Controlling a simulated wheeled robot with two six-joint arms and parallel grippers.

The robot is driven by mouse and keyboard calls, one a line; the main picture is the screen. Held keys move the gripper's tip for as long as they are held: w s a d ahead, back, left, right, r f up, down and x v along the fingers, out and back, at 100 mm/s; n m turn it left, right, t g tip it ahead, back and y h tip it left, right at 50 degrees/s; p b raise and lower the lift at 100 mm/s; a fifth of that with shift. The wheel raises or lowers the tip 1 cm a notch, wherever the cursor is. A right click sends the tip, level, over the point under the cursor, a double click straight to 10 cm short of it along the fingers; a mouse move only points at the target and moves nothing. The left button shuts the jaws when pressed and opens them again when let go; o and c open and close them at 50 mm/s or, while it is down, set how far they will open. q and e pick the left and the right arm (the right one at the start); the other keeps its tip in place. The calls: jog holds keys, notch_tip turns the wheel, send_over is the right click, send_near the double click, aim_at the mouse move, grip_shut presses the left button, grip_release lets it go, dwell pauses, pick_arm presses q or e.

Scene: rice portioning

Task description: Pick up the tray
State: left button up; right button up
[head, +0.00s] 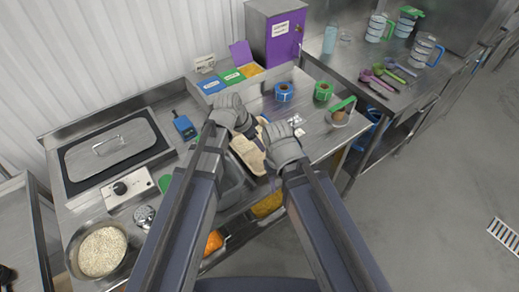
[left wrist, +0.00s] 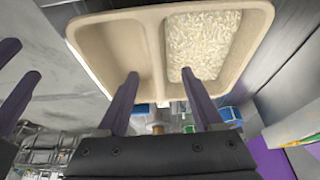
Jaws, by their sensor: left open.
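The beige tray (head: 246,154) is on the steel counter between my two grippers, partly hidden by them in the head view. The left wrist view shows its two compartments and rim (left wrist: 152,18). White rice (left wrist: 203,45) lies in the compartment on the right there; the other looks empty. My left gripper (head: 249,130) is at the tray's far end. In the left wrist view its fingers (left wrist: 160,73) are apart and overlap the tray's edge. My right gripper (head: 263,142) is at the tray's right side. Its fingers (left wrist: 24,60) look apart and clear of the tray.
A covered steel warmer (head: 110,148) and a bowl of rice (head: 103,251) stand on the left. Blue (head: 284,92) and green (head: 323,91) label rolls stand behind. A purple-doored box (head: 279,35) is at the back. Orange and yellow food bins sit below the counter's front.

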pick_arm(q)
jog(key=b+x, duration=0.4)
jog(key=shift+d+f, duration=0.15)
jog(key=shift+f, duration=0.25)
jog(key=shift+r, duration=0.1)
grip_shut()
